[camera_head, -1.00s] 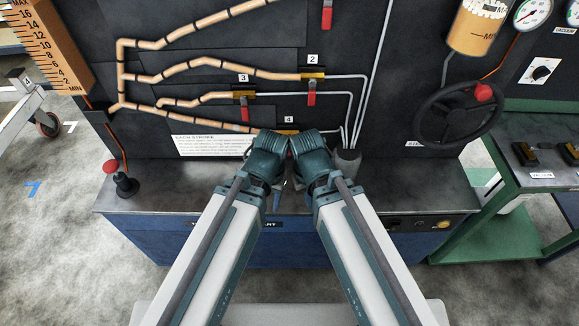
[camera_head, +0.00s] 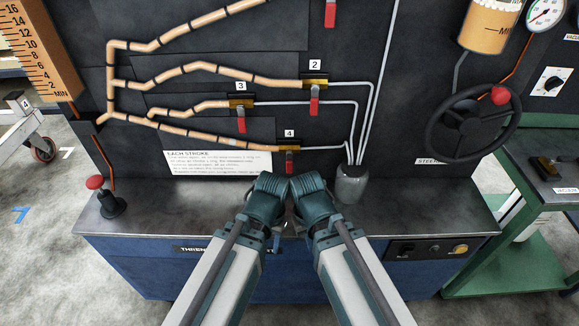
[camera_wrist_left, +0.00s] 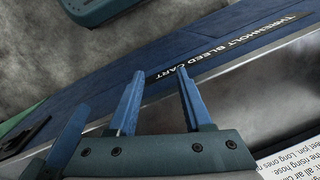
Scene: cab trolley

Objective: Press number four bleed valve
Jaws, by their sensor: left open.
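The number four bleed valve (camera_head: 289,149) is a small brass block with a red lever hanging down, under the "4" label on the dark upright panel in the head view. A tan hose runs into it from the left and a grey pipe leaves it on the right. My left wrist is below it and a little to the left, apart from it; the gripper's fingers are mostly hidden in that view. In the left wrist view my left gripper (camera_wrist_left: 160,75) is open and empty, over the cart's front edge. My right wrist (camera_head: 313,200) is close beside the left; its fingers are hidden.
Valve three (camera_head: 241,106) and valve two (camera_head: 314,85) have similar red levers above. A grey jar (camera_head: 351,185) stands on the deck just right of my wrists. A red knob (camera_head: 95,183) is at left, a black steering wheel (camera_head: 473,124) at right.

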